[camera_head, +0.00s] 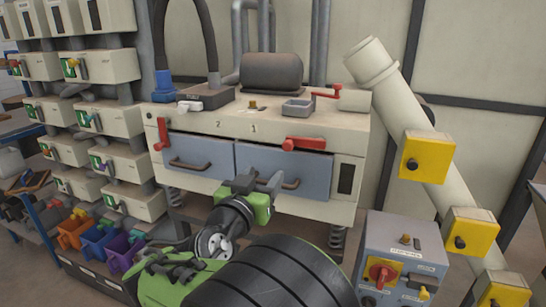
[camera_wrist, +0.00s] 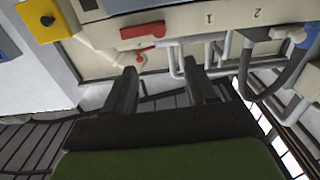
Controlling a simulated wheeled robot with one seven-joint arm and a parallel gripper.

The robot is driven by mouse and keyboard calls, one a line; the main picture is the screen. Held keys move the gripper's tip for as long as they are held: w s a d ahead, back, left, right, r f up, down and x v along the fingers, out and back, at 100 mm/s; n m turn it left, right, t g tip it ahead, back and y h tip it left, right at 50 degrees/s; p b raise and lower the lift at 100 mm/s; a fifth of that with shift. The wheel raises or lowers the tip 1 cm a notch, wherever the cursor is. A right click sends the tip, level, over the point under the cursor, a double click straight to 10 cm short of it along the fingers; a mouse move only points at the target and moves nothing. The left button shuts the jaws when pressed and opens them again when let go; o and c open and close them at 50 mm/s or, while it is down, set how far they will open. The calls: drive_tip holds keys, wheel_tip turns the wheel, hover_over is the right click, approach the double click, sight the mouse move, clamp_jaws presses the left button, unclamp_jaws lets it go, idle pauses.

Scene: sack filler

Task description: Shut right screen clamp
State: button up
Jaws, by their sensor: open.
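The right screen clamp (camera_head: 303,143) is a red handle lying horizontally at the top edge of the right blue-grey screen (camera_head: 262,160). It also shows in the wrist view (camera_wrist: 142,30), upside down, beyond my fingertips. The left clamp (camera_head: 161,135) is a red handle standing roughly upright beside the left screen (camera_head: 200,153). My gripper (camera_head: 258,184) is in front of the right screen, lower and left of the right clamp. In the wrist view my gripper (camera_wrist: 160,72) is open and empty, its two dark fingers apart. It appears not to touch the clamp.
A sloping cream tube (camera_head: 385,85) with yellow boxes (camera_head: 428,157) stands at the right. A grey control box (camera_head: 400,262) is below it. A red lever (camera_head: 325,93) and a small grey tray (camera_head: 298,109) are on the machine's top.

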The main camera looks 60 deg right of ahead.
sight(287, 146)
drive_tip(key=d, duration=0.5)
drive_tip(key=w+d+p, duration=0.1)
drive_tip(key=d, duration=0.4)
drive_tip(key=w+d+p, duration=0.1)
drive_tip(key=d, duration=0.4)
drive_tip(key=shift+w, duration=0.15)
drive_tip(key=shift+c, duration=0.5)
clamp_jaws()
